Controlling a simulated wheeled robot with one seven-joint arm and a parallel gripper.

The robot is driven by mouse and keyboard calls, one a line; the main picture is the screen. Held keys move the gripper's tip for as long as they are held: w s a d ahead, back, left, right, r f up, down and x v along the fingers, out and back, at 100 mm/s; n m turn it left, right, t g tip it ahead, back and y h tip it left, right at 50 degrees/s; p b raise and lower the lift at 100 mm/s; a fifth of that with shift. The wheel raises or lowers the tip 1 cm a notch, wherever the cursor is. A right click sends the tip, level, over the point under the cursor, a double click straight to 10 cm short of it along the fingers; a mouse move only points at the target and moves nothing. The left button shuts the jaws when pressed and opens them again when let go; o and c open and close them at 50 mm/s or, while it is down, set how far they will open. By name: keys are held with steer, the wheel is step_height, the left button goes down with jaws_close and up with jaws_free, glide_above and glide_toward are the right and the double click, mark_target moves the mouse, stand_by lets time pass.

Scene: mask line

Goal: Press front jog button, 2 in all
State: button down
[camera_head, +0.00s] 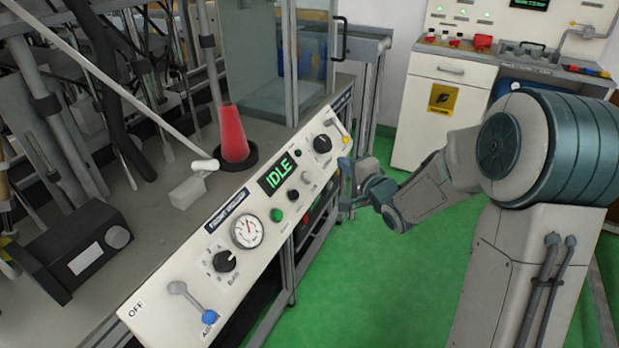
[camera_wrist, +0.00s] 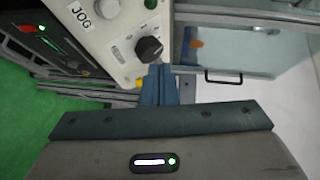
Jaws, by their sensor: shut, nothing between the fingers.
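The sloped white control panel (camera_head: 205,262) runs along the front of the machine, with a lit display (camera_head: 277,176) reading IDLE. In the wrist view the JOG label (camera_wrist: 80,14) is at the top left, beside a pale round button (camera_wrist: 107,8) cut by the top edge. Small pale buttons (camera_head: 306,177) show near the display in the head view; their labels are too small to read. My gripper (camera_head: 345,180) is off the right end of the panel. Its fingers (camera_wrist: 160,72) are shut and empty, just below the black knob (camera_wrist: 149,48) in the wrist picture; I cannot tell if they touch the panel.
The panel also holds a green button (camera_head: 277,215), a gauge (camera_head: 247,231), another black knob (camera_head: 224,261) and a blue-tipped lever (camera_head: 190,300). A red cone (camera_head: 232,134) stands behind it. A white cabinet (camera_head: 440,110) is at the back. Green floor (camera_head: 365,290) is clear before the panel.

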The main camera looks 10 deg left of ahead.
mark_target(308, 177)
steer(key=w+a+f+b, duration=0.2)
steer(key=a+f+b, duration=0.3)
steer(key=a+b, duration=0.1)
steer(key=shift+w+a+f, duration=0.15)
steer(key=shift+f, duration=0.15)
steer(key=shift+f, duration=0.1)
stand_by(1.9)
steer(key=shift+w+a+f, duration=0.1)
steer(key=shift+a+f, duration=0.1)
steer(key=shift+a, duration=0.05)
steer(key=shift+w+a+f+b, duration=0.1)
steer(key=shift+a+f+b, duration=0.2)
steer(key=shift+b, duration=0.25)
stand_by(0.5)
steer(key=shift+r, duration=0.1)
steer(key=shift+s+d+r+p, duration=0.25)
steer(key=shift+d+r+p, duration=0.2)
steer(key=shift+d+p, duration=0.1)
stand_by(0.4)
